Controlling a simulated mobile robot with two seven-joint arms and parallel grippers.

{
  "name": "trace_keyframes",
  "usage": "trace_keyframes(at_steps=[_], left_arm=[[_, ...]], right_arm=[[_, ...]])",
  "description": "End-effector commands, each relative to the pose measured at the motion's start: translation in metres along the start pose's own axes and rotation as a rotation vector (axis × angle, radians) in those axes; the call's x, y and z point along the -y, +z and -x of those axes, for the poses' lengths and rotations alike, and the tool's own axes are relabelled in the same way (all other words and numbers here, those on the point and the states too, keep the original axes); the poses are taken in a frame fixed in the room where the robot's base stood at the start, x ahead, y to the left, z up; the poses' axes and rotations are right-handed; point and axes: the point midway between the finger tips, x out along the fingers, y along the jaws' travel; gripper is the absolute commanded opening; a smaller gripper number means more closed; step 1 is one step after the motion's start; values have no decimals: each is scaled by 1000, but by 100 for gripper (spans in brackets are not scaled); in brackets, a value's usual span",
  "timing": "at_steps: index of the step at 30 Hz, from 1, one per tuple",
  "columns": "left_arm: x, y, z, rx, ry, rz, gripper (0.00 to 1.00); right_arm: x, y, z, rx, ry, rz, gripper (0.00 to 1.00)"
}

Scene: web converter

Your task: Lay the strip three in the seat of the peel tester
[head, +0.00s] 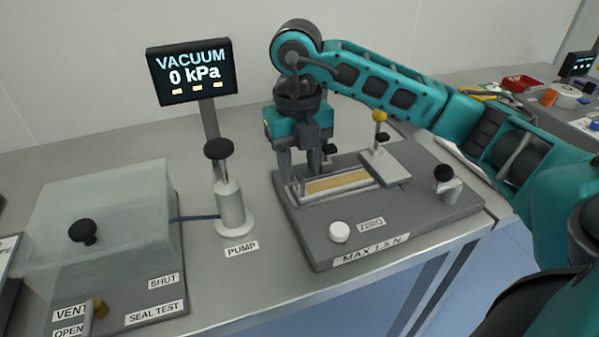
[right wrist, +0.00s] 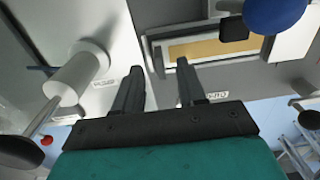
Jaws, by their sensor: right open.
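The peel tester (head: 300,225) is a grey block with a pale-rimmed seat on top. A tan strip (head: 338,183) lies flat along the seat, inside its pale rim; no number can be read on it, and its right end meets the clamp plate. My right gripper (head: 300,178) points down at the seat's left end. In the right wrist view its two fingers are apart with nothing between them, and the strip (right wrist: 212,48) lies beyond the fingertips. Whether a finger touches the tester cannot be told. My left gripper is not in view.
A clamp plate (head: 385,168) with a yellow-topped post covers the seat's right side. A white pump (head: 231,207) with a black knob stands left of the tester. The vacuum display (head: 193,73) is behind it. The seal test box (head: 105,225) is at the left.

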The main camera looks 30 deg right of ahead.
Motion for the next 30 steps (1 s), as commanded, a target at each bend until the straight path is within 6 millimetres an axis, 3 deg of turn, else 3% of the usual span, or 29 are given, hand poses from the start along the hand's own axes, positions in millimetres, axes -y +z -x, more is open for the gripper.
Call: trace_keyframes(at_steps=[6,12,18,30], left_arm=[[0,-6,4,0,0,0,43],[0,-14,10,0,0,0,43],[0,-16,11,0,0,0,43],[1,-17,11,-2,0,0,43]], right_arm=[[0,1,55,6,3,-1,40],[0,1,84,4,1,0,40],[0,1,95,1,1,-1,40],[0,0,95,0,1,0,40]])
